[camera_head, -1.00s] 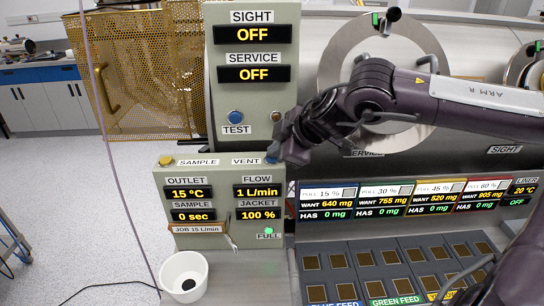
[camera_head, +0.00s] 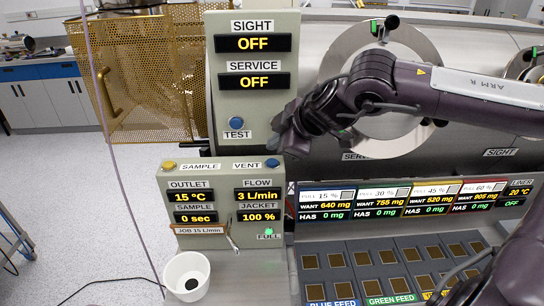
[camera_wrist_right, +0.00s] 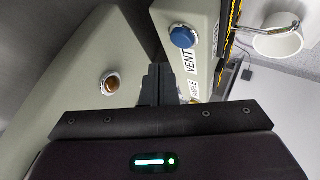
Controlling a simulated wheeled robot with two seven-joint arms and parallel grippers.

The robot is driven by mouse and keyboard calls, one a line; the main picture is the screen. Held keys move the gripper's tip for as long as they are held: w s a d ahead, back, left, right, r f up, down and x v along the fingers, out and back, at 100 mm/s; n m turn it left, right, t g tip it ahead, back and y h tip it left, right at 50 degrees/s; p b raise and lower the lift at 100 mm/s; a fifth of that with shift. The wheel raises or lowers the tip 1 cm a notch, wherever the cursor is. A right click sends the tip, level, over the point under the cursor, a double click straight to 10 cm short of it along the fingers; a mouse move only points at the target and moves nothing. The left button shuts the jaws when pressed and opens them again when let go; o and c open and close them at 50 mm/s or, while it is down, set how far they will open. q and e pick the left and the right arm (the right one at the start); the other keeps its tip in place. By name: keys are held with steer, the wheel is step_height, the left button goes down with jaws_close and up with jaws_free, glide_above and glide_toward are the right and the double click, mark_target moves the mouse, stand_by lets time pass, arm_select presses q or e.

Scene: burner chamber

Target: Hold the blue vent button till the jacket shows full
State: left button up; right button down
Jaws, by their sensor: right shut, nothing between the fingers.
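The blue vent button (camera_head: 272,163) sits on top of the low panel, right of the VENT label; it also shows in the right wrist view (camera_wrist_right: 182,36), with nothing on it. My right gripper (camera_head: 274,150) is shut and empty, just above the button and apart from it. Its dark fingers (camera_wrist_right: 158,78) also show in the wrist view, beside the panel. The jacket display (camera_head: 259,217) reads 100 %, and the FULL lamp (camera_head: 269,231) below it glows green. The flow display (camera_head: 258,195) reads 3 L/min. My left gripper is not in view.
A yellow sample button (camera_head: 169,165) is at the panel's left end. A blue test button (camera_head: 236,122) is on the upright panel behind. A white bucket (camera_head: 205,270) stands at lower left.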

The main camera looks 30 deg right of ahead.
mark_target(276, 163)
step_height(276, 163, up, 4)
steer(key=shift+f+p, duration=0.25)
steer(key=shift+p, duration=1)
steer(key=shift+f, duration=0.1)
